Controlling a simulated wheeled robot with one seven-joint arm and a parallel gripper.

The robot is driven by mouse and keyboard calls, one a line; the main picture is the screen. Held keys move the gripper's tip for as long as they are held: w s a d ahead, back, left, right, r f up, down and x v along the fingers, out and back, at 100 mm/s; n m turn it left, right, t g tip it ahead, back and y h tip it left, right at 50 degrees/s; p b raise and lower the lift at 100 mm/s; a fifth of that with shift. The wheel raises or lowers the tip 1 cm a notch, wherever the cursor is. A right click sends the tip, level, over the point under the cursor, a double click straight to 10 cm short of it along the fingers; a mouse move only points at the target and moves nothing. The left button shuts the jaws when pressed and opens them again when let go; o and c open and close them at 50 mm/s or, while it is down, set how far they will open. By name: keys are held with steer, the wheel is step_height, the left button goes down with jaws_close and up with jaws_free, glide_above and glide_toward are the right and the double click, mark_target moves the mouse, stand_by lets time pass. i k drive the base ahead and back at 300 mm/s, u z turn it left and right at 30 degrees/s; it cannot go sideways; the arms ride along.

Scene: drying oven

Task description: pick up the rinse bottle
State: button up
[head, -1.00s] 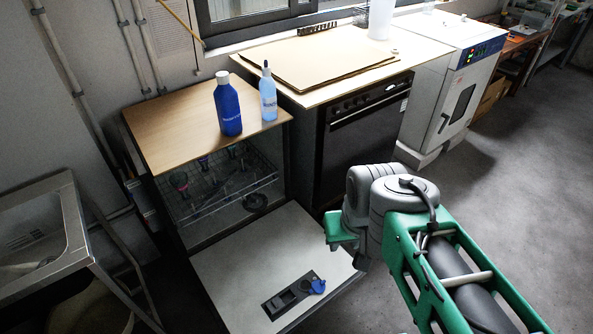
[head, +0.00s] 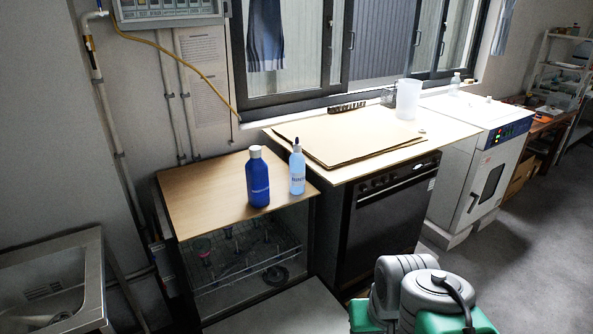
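Two bottles stand upright on the wooden top of the low cabinet in the head view. One is a dark blue bottle (head: 258,183) with a pale cap. To its right, a slimmer light blue bottle (head: 297,172) has a dark pointed cap. Both have labels too small to read, so I cannot tell for sure which is the rinse bottle. Only grey and green parts of my arm show at the lower right, well apart from both bottles. My gripper is not in view.
The cabinet's wooden top (head: 205,195) is otherwise clear. Below it is an open rack (head: 240,275), with the lowered white door (head: 285,305) in front. A dark oven (head: 390,215) with cardboard sheets (head: 350,138) stands right. A metal sink (head: 55,285) is at left.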

mark_target(296, 161)
steer(key=u, duration=0.6)
steer(key=i, duration=0.6)
steer(key=u, duration=0.6)
steer(key=i, duration=0.7)
